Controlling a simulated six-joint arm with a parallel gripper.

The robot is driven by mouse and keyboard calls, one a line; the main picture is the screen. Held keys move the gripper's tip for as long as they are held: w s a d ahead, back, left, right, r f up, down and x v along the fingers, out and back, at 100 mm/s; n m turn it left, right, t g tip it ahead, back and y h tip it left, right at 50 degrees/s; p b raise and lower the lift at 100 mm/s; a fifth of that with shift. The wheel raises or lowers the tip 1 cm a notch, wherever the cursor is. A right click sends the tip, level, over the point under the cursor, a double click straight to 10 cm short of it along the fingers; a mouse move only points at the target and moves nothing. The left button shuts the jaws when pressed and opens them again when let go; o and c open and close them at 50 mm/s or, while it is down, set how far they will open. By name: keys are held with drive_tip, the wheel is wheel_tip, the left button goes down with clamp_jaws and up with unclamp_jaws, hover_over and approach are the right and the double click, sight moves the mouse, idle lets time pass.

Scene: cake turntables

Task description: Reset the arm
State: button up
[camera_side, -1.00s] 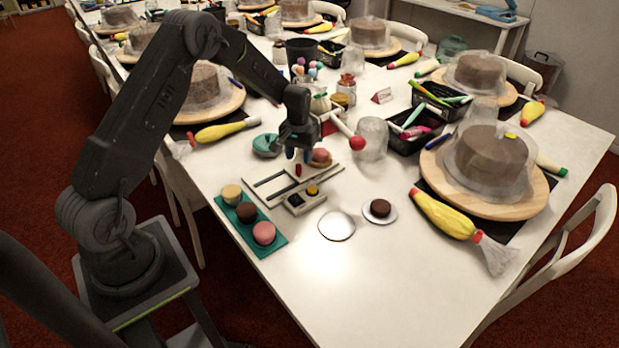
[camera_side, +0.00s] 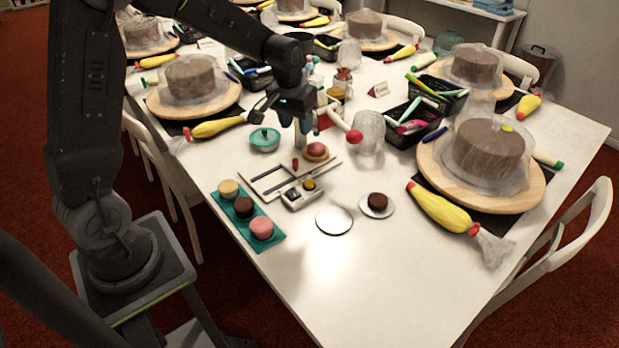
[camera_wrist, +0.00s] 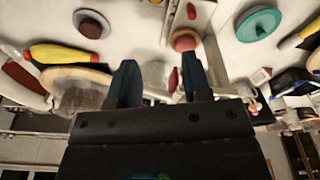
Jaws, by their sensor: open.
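My gripper (camera_side: 297,128) is up above the white table, behind the small mechanism with the slotted plate. In the wrist view its two dark fingers (camera_wrist: 157,82) stand apart with nothing held between them. A round reddish-pink cake (camera_side: 317,150) sits on a tan base by the slotted plate (camera_side: 265,180), below and slightly right of the gripper. A control box (camera_side: 302,193) with a dark and a yellow button lies in front of the plate.
A teal tray (camera_side: 270,238) holds three small cakes. A dark cake (camera_side: 378,200) sits on a small white plate, beside an empty round disc (camera_side: 334,220). A teal lidded dish (camera_side: 264,139), a clear jar (camera_side: 367,132) and a red-ended lever (camera_side: 354,136) stand near the gripper.

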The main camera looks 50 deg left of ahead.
drive_tip(key=s+d+r+m+t, duration=0.2)
drive_tip(key=s+d+r, duration=0.5)
drive_tip(key=s+r, duration=0.3)
drive_tip(key=s+d+r+m+t, duration=0.1)
drive_tip(key=s+d, duration=0.3)
drive_tip(key=s, duration=0.8)
drive_tip(key=shift+s+r+m+t, duration=0.3)
drive_tip(key=shift+r+m, duration=0.2)
drive_tip(key=shift+r, duration=0.1)
